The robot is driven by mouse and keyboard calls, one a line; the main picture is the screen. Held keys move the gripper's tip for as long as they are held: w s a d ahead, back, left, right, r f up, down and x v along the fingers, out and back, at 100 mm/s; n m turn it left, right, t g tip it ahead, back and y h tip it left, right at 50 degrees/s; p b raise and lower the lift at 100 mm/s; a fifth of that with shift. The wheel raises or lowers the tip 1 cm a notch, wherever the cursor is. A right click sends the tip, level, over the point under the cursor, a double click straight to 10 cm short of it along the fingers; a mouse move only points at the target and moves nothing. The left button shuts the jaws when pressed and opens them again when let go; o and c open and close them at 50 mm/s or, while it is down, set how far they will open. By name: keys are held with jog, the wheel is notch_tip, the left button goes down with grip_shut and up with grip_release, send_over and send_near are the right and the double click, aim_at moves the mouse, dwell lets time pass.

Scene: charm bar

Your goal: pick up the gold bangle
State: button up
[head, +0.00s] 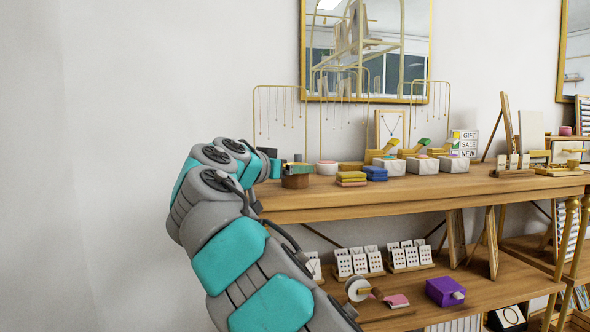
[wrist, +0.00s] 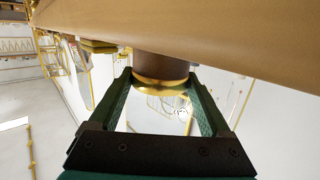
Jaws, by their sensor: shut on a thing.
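The gold bangle (wrist: 160,85) shows in the wrist view as a shiny gold band between my fingertips, at the end of a round brown wooden block (wrist: 162,65). My gripper (wrist: 158,78) has its two green fingers closed on the bangle from both sides. Whether the bangle still touches the block cannot be told. In the head view my gripper (head: 296,165) is at the left end of the upper shelf, just above the brown block (head: 296,182). The bangle is too small to make out there.
The wooden upper shelf (head: 400,193) holds yellow and blue stacks (head: 352,178) and white boxes (head: 392,167) to the right. Thin gold necklace stands (head: 280,88) rise close behind my gripper. A gold-framed mirror (head: 365,50) hangs above. The space left of the shelf is clear.

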jog(key=c, duration=0.3)
jog(key=shift+r, duration=0.15)
jog(key=shift+c, duration=0.2)
